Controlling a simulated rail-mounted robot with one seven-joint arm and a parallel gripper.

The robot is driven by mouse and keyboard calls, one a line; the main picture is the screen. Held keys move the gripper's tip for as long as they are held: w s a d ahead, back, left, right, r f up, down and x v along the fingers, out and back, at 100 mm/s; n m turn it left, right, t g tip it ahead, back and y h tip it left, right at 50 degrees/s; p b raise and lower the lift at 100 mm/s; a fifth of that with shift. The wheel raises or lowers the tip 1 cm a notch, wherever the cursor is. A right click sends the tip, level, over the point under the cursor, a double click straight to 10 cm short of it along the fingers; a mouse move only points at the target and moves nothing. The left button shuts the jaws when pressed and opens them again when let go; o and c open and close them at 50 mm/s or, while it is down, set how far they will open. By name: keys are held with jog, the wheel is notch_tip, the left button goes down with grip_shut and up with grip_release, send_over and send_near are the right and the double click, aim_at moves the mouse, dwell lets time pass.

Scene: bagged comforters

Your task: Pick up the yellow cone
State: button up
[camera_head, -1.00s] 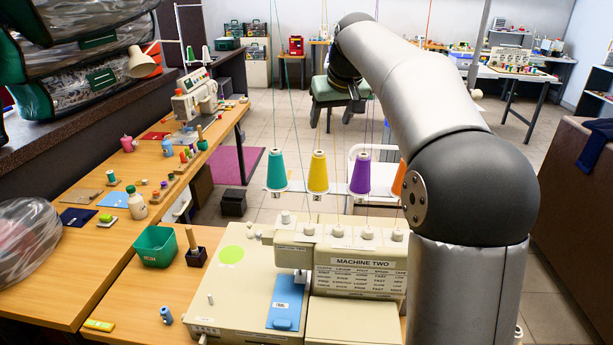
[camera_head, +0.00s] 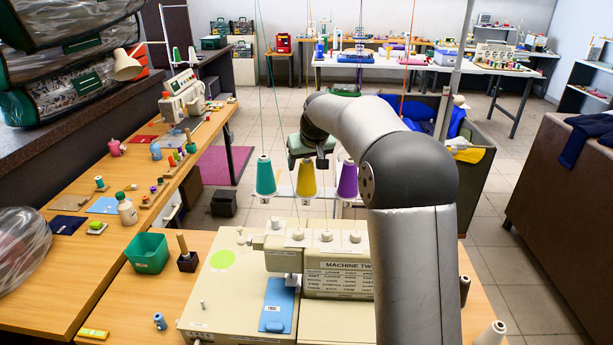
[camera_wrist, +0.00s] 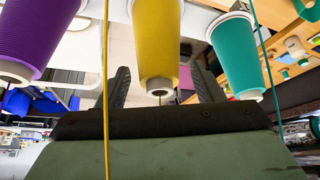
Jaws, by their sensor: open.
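The yellow cone (camera_head: 306,182) stands between the teal cone (camera_head: 265,178) and the purple cone (camera_head: 347,180) above the sewing machine marked MACHINE TWO (camera_head: 337,278). My gripper (camera_head: 308,160) is just behind and above the yellow cone in the head view, open and empty. In the wrist view the yellow cone (camera_wrist: 157,38) hangs into the picture between my two dark open fingers (camera_wrist: 163,78). I cannot tell whether they touch it. The purple cone (camera_wrist: 38,30) and teal cone (camera_wrist: 236,55) flank it there.
Threads run up from the cones, and a yellow thread (camera_wrist: 106,90) crosses in front of my gripper in the wrist view. A green bin (camera_head: 148,253) and small items sit on the wooden table at left. A brown counter (camera_head: 560,200) stands at right.

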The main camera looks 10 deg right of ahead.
jog(key=shift+w+f, duration=0.2)
jog(key=shift+f, duration=0.2)
jog(key=shift+c, duration=0.3)
jog(key=c, duration=1.1)
jog(key=shift+o, duration=0.2)
